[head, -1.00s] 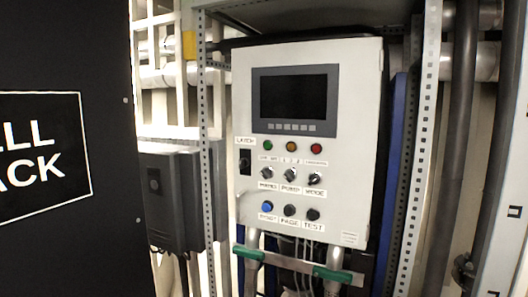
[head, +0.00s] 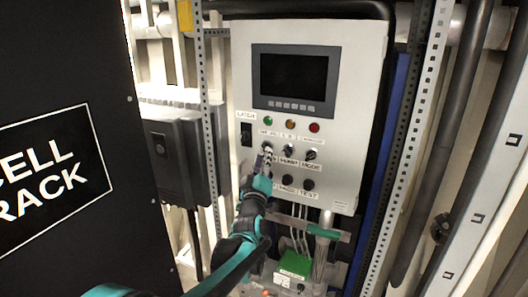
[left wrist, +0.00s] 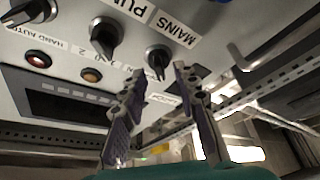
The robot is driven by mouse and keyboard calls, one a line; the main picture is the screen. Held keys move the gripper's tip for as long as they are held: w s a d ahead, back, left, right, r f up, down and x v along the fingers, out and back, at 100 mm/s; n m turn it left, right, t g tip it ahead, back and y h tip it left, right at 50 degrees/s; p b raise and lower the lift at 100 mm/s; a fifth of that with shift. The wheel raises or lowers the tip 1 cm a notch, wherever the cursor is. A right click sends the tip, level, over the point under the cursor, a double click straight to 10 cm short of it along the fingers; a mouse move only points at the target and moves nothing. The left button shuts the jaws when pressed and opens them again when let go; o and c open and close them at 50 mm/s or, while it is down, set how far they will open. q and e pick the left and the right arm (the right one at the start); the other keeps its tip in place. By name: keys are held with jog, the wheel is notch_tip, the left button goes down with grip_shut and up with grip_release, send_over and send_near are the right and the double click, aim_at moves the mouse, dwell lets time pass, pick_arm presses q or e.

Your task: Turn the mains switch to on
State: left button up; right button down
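The mains switch (left wrist: 157,60) is a black pointer knob on the light grey panel, beside a label reading MAINS in the left wrist view. In that view its pointer end is directed toward the bottom of the picture. My left gripper (left wrist: 160,78) is open, with one fingertip on each side of the knob; I cannot tell whether they touch it. In the head view my left gripper (head: 265,162) is in front of the leftmost knob of the row and partly hides it. My right gripper is not in view.
The panel (head: 345,130) has a dark screen (head: 291,77), coloured lamps, and neighbouring PUMP (head: 288,151) and MODE (head: 311,154) knobs. A latch (head: 246,134) is at left. Perforated rack posts flank it, and a black cell rack (head: 60,120) stands at left.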

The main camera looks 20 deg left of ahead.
pick_arm(q)
jog(key=shift+x, duration=1.1)
grip_shut()
